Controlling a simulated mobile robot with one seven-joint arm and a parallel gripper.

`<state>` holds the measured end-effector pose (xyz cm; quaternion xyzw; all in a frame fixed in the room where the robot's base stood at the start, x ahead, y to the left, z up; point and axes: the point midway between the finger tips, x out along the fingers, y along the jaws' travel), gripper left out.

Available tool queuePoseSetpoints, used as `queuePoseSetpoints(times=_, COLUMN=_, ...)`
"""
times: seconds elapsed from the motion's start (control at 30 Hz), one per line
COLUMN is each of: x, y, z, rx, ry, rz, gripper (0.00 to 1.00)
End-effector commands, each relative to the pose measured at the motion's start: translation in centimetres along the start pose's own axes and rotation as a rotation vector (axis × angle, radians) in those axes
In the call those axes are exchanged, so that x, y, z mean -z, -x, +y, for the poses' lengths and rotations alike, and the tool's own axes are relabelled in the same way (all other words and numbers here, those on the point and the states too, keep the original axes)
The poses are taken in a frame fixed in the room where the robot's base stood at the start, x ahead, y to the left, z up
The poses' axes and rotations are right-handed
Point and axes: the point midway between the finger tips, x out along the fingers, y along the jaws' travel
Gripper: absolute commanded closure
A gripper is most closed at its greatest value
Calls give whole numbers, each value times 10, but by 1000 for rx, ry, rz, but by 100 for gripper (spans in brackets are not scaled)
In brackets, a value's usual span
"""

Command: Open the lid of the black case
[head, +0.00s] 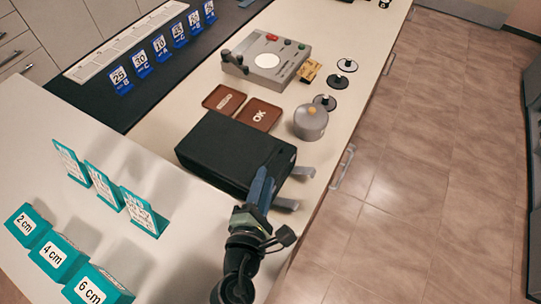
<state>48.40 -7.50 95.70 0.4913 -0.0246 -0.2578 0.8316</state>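The black case (222,148) lies on the light counter in the middle of the head view. Its lid looks shut, with a flat dark top. My gripper (303,189) is at the case's near right end, and my wrist hides part of that end. Its two grey fingers are spread apart and point right, past the case toward the counter edge. I see nothing between them. I cannot tell whether my gripper touches the case.
Behind the case are two brown trays (224,99), a grey round weight (310,121), black discs (341,81) and a grey device (267,60). Teal blocks (60,254) and cards (103,187) stand left. A drawer handle (343,166) juts from the counter front; floor lies right.

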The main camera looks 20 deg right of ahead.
Motion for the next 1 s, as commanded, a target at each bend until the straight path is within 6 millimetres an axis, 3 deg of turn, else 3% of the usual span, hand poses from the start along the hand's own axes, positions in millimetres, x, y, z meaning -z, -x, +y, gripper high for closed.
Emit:
queuePoseSetpoints(times=0.1, x=-1, y=-26, z=2, rx=0, ry=-3, rz=-2, gripper=73)
queuePoseSetpoints(times=0.33, x=0, y=-59, z=1, rx=0, ry=-3, rz=0, gripper=73)
queuePoseSetpoints(times=0.5, x=0, y=-70, z=0, rx=0, ry=-3, rz=1, gripper=73)
queuePoseSetpoints(times=0.8, x=0, y=-71, z=0, rx=0, ry=-3, rz=1, gripper=73)
queuePoseSetpoints(times=0.93, x=0, y=-71, z=0, rx=0, ry=-3, rz=1, gripper=96)
queuePoseSetpoints(times=1.0, x=0, y=-71, z=0, rx=-1, ry=-3, rz=1, gripper=100)
